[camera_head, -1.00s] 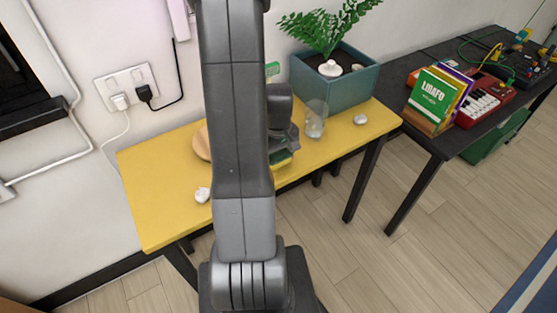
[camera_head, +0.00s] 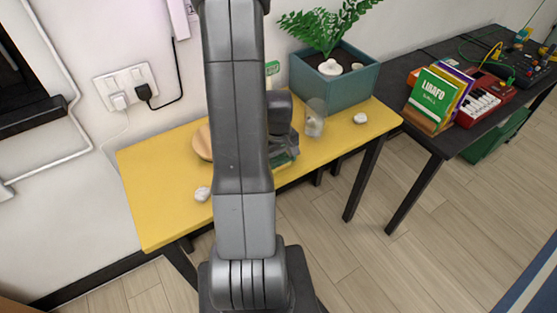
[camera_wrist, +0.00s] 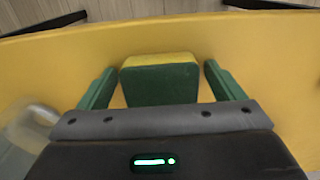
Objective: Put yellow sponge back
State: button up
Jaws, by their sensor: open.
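The yellow sponge (camera_wrist: 160,80), a block with a yellow layer and a dark green layer, sits on the yellow table (camera_wrist: 255,60) in the wrist view. My gripper (camera_wrist: 160,74) is open, with one green finger on each side of the sponge. Small gaps show between the fingers and the sponge. In the head view my gripper (camera_head: 285,150) is low over the table (camera_head: 155,185), and it and my arm mostly hide the sponge there.
A clear glass (camera_head: 315,118) stands close right of my gripper. A planter (camera_head: 340,90) stands behind. White lumps lie at the left (camera_head: 202,194) and right (camera_head: 360,118). A round wooden item (camera_head: 202,143) is partly behind my arm. The table's left end is clear.

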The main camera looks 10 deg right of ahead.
aim_at(278, 160)
notch_tip(278, 160, up, 12)
jog(key=shift+r, duration=0.15)
dwell(0.4)
